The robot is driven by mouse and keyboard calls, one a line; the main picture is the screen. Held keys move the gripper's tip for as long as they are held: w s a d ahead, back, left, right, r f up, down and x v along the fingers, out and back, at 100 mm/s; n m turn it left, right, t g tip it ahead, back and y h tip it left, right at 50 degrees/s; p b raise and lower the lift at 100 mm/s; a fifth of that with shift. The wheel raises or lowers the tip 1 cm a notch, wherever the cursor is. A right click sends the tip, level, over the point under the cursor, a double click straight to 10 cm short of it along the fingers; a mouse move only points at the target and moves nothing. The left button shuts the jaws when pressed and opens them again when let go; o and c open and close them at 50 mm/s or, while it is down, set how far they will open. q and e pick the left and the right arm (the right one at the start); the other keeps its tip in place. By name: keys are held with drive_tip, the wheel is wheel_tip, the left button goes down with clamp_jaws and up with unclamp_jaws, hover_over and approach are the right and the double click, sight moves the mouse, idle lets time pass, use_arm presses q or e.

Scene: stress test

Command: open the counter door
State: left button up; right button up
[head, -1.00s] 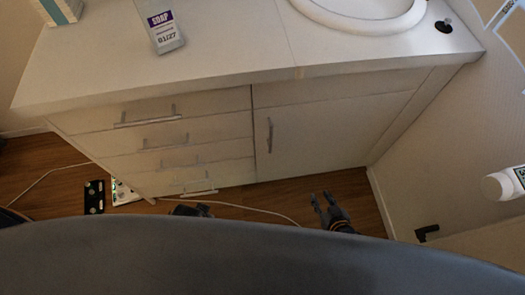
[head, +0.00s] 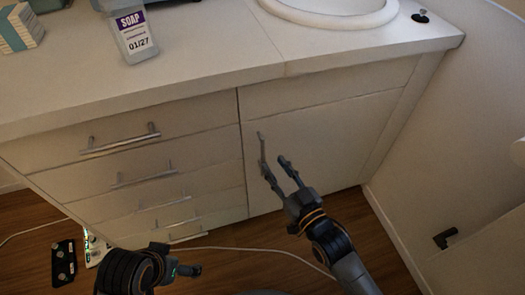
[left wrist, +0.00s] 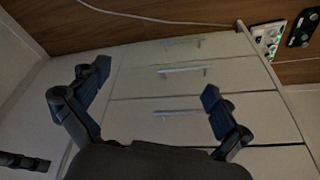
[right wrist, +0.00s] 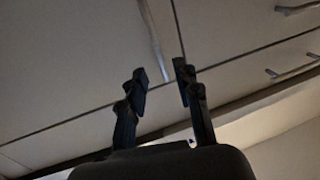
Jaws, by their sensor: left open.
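The white counter door (head: 325,150) is shut, right of the drawers. Its slim vertical metal handle (head: 262,148) is near its left edge. My right gripper (head: 273,166) is open in front of the door, its fingertips near the handle's lower end. In the right wrist view the handle (right wrist: 154,42) runs down toward the gap between the open fingers (right wrist: 160,70); I cannot tell whether they touch it. My left gripper is low before the drawers in the head view, partly seen; its fingers (left wrist: 155,80) are apart and empty in the left wrist view.
Several drawers with bar handles (head: 120,140) are left of the door. A soap bottle (head: 133,32) and a sink (head: 330,10) are on the countertop (head: 210,45). A wall (head: 440,150) is close on the right. A cable (head: 240,249) and a power strip (head: 95,247) are on the wooden floor.

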sight(264, 151)
drive_tip(key=shift+x, duration=1.2)
drive_tip(key=b+x, duration=0.1)
drive_tip(key=x, duration=0.3)
drive_tip(key=shift+f, duration=0.1)
use_arm(q)
drive_tip(key=shift+w+d+r+t+h, duration=0.1)
drive_tip(key=shift+w+d+t, duration=0.25)
drive_tip(key=shift+w, duration=0.5)
drive_tip(key=shift+w+d+r+t+h, duration=0.1)
drive_tip(key=shift+w+d+r+t, duration=0.1)
drive_tip(key=shift+w+t, duration=0.55)
drive_tip(key=shift+w+d+r+t+h, duration=0.1)
drive_tip(key=shift+w+d+t, duration=0.2)
drive_tip(key=shift+w, duration=0.7)
use_arm(e)
drive_tip(key=shift+w+a, duration=0.25)
drive_tip(key=shift+w, duration=0.2)
drive_tip(key=shift+c, duration=0.4)
clamp_jaws()
